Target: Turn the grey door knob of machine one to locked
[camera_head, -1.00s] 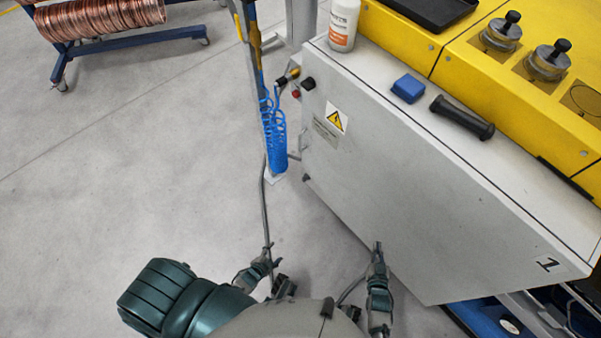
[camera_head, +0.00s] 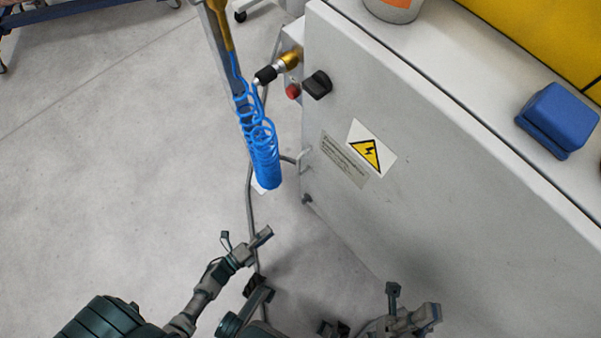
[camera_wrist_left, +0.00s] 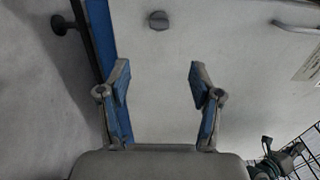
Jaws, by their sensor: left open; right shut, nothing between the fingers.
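The grey door knob (camera_wrist_left: 158,20) is on the machine's pale front panel, ahead of my left fingertips in the left wrist view. In the head view it is a small dark knob (camera_head: 307,198) low on the panel's left edge, below a small handle (camera_head: 304,158). It is too small to read whether it stands at locked. My left gripper (camera_head: 258,239) is open and empty, left of and below the knob, apart from it. Its two fingers (camera_wrist_left: 158,82) also show in the left wrist view. My right gripper (camera_head: 427,316) is shut and empty, low in front of the panel.
A larger black rotary switch (camera_head: 317,85) and a red button (camera_head: 293,91) are higher on the machine. A coiled blue hose (camera_head: 262,155) hangs on a post left of the panel. A warning label (camera_head: 371,150) is right of the handle. The floor (camera_head: 120,170) at left is clear.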

